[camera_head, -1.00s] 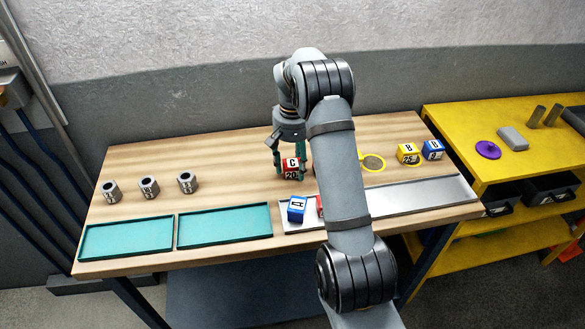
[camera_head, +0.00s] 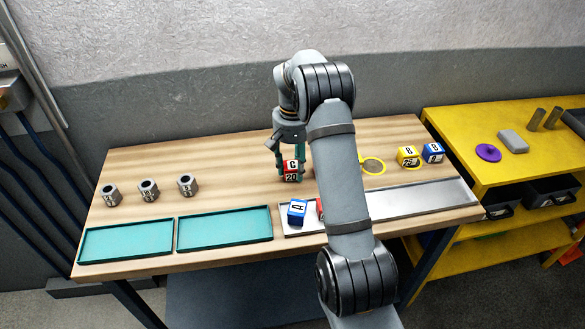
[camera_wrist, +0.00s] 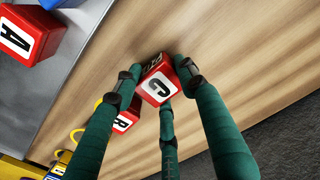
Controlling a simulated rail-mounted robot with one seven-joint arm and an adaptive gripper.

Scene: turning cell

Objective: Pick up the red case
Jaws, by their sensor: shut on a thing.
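A red case (camera_head: 291,171) with a white-and-black label stands on the wooden bench; its top letter reads like C or G, with 20 on its front. In the wrist view the same red case (camera_wrist: 158,83) is between the fingertips. My gripper (camera_head: 290,165) is shut on it, with green fingers around its sides. The wrist view shows the gripper (camera_wrist: 157,80) with three fingers touching or very close to the case. A second red case (camera_wrist: 126,116), marked R, is beside it. A third red case (camera_wrist: 28,32), marked A, is in the metal tray.
The metal tray (camera_head: 420,197) also holds a blue case (camera_head: 297,212). A yellow case (camera_head: 408,155) and another blue case (camera_head: 433,152) stand at the right. A yellow ring (camera_head: 373,166) is nearby. Several grey nuts (camera_head: 149,190) and two empty teal trays (camera_head: 128,241) are at the left.

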